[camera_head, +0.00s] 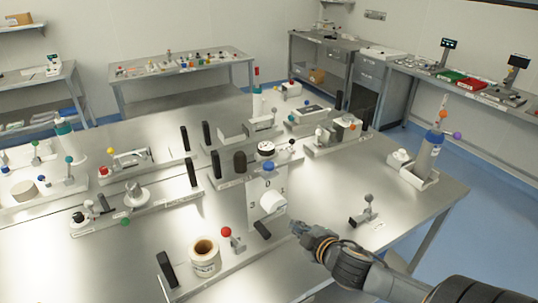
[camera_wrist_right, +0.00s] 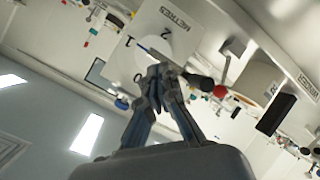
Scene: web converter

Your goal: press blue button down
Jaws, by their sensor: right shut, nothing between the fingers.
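A blue button (camera_head: 268,166) sits on top of an upright white panel with a round white dial and printed numbers, near the middle of the table. My right gripper (camera_head: 298,228) is shut and empty. It is to the right of the panel and lower in the picture, apart from the button. In the right wrist view the closed fingertips (camera_wrist_right: 160,74) overlap the dial panel (camera_wrist_right: 165,30), marked METRES. A small blue spot (camera_wrist_right: 121,103) shows left of the fingers there; I cannot tell if it is the button. My left gripper is not in view.
A white roll (camera_head: 205,256) and a red ball knob (camera_head: 226,231) stand in front of the panel. A grey-knobbed lever (camera_head: 368,199) and a blue-collared bottle (camera_head: 434,139) stand to the right. Black posts (camera_head: 191,171) rise at the left. Some bare tabletop lies at right.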

